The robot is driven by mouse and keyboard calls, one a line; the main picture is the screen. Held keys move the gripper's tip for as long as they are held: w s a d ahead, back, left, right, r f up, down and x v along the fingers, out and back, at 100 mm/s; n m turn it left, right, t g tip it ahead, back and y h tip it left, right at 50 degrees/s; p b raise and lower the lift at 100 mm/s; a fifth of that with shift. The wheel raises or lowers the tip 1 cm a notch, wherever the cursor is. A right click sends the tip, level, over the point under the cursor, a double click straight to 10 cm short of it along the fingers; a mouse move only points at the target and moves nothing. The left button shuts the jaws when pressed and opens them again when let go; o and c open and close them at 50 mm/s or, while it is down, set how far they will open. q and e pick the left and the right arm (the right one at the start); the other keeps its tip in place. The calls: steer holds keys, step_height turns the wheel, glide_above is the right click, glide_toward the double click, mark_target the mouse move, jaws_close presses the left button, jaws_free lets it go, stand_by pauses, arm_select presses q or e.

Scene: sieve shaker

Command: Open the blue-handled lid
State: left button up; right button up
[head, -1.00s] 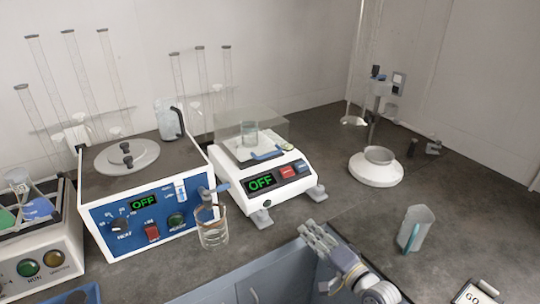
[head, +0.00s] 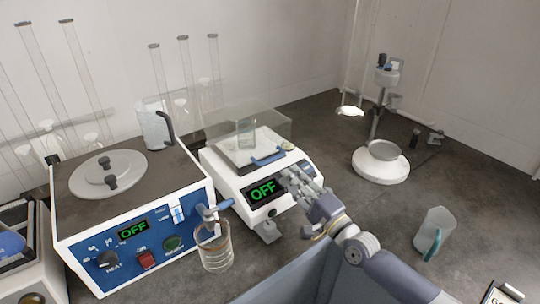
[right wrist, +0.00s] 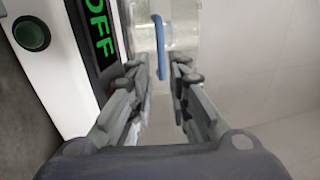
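The clear lid (head: 272,122) sits closed over the white weighing device (head: 226,178), with a beaker (head: 246,130) inside. Its blue handle (head: 268,158) is on the front side. The handle also shows upright in the right wrist view (right wrist: 161,46), just beyond my fingertips and roughly between them. My right gripper (head: 292,180) is open and empty, in front of the device and a little right of and below the handle. It also shows in the right wrist view (right wrist: 157,78), with a gap between its fingers. My left gripper is not in view.
A white and blue heating bath (head: 133,215) stands left of the device, with a glass beaker (head: 215,250) under its tap. A jug (head: 434,232) and a round-based stand (head: 381,165) are on the right. The counter between them is clear.

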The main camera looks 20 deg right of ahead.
mark_target(273, 158)
steer(key=x, duration=0.4)
steer(key=shift+w+a+r, duration=0.1)
steer(key=shift+w+r, duration=0.1)
steer(key=x, duration=0.3)
steer(key=shift+w, duration=0.15)
steer(key=shift+w+a, duration=0.25)
steer(key=shift+w, duration=0.3)
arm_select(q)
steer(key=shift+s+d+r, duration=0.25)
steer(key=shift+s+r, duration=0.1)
arm_select(e)
steer(key=shift+c, duration=0.4)
jaws_close()
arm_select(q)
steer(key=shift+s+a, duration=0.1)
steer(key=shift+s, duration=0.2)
